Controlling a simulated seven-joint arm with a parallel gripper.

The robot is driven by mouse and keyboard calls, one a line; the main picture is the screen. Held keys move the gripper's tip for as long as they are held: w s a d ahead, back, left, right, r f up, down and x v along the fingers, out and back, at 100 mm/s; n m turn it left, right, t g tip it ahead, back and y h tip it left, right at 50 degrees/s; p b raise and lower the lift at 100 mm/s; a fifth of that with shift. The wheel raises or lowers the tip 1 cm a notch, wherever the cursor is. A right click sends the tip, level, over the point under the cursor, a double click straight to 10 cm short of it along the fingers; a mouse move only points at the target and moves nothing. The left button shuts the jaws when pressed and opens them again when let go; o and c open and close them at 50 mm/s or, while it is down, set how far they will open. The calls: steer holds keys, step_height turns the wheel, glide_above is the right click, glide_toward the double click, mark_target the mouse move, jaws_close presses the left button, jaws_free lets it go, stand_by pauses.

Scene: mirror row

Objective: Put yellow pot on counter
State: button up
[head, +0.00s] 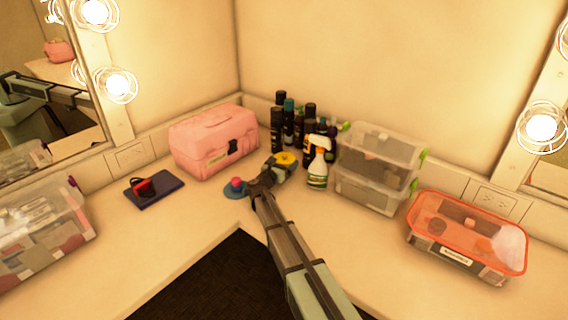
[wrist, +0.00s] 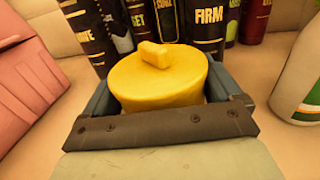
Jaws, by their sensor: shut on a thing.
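The yellow pot (wrist: 160,80) has a round lid with a small block-shaped knob. It fills the space between the fingers of my gripper (wrist: 165,100) in the wrist view. My gripper is shut on it. In the head view the yellow pot (head: 285,159) shows small at the end of my arm, in front of the bottles. The pot is upright. The counter (head: 190,225) is pale and runs around the corner. The pot's lower part is hidden by my gripper, so I cannot tell whether it touches the counter.
A pink case (head: 214,140) stands left of my gripper and several dark bottles (head: 290,120) behind it. A white spray bottle (head: 318,165) and stacked clear boxes (head: 375,170) stand to the right. A blue dish with a pink item (head: 236,188) lies close left. Counter at front left is clear.

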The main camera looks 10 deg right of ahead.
steer(key=shift+f, duration=0.1)
steer(key=o, duration=1)
steer(key=shift+c, duration=0.2)
steer(key=shift+s, duration=0.15)
steer(key=v, duration=0.7)
steer(key=shift+a, duration=0.1)
